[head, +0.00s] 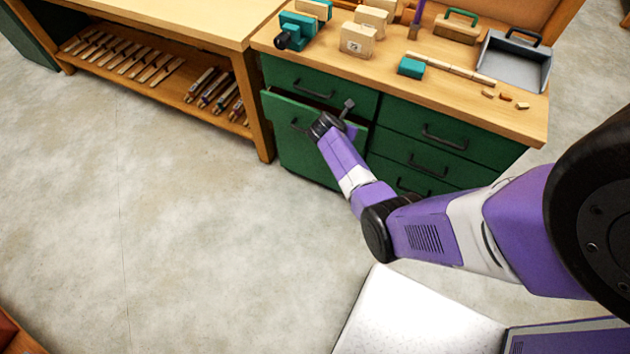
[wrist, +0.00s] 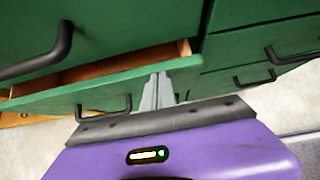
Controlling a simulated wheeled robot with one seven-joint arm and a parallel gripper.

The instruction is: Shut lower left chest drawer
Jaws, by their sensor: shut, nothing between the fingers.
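The green chest (head: 400,130) stands below a wooden top. Its lower left drawer (head: 300,150) is partly open, its front standing out from the chest with a dark gap above. In the wrist view the lower left drawer (wrist: 75,97) shows its dark handle and a strip of bare wood inside. My gripper (head: 348,105) is at the right part of this drawer's front, near its top edge. In the wrist view my gripper (wrist: 158,90) has its grey fingers together and empty, overlapping the drawer front. I cannot tell whether they touch it.
The upper left drawer (head: 335,92) and the right-hand drawers (head: 425,130) look shut. A wooden bench (head: 180,25) with tools on its low shelf stands to the left. Blocks, a teal vise (head: 297,32) and a grey dustpan (head: 515,62) lie on the chest top. The floor in front is clear.

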